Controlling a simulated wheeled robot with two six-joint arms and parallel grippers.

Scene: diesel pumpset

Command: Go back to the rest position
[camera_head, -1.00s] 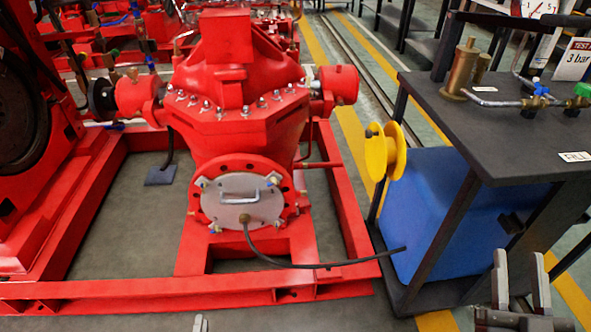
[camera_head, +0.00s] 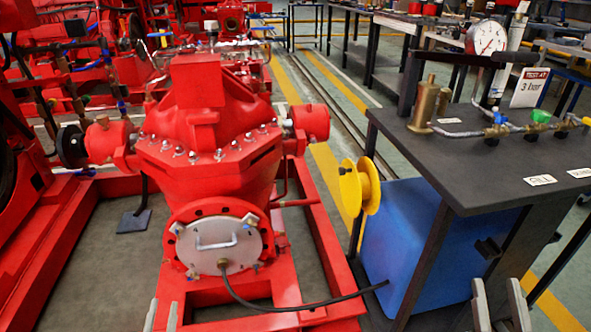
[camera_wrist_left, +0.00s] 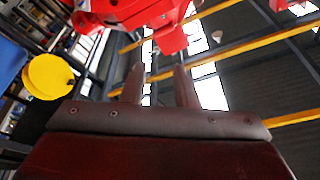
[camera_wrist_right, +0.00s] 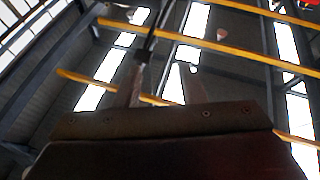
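My left gripper (camera_head: 162,316) shows at the bottom edge of the head view, in front of the red pump frame. Its two fingers stand apart with nothing between them; the left wrist view shows the same spread fingers (camera_wrist_left: 160,85). My right gripper (camera_head: 501,304) is at the bottom right of the head view, in front of the black bench. Its fingers are apart and empty, also in the right wrist view (camera_wrist_right: 163,88). Both grippers point upward, and the wrist views look towards the roof.
The red pump (camera_head: 209,140) stands ahead, with a black hose (camera_head: 290,308) from its round cover to the blue tank (camera_head: 400,240). A yellow reel (camera_head: 360,187) is on the tank's side. The black bench (camera_head: 470,160) carries a brass cylinder, valves and a gauge.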

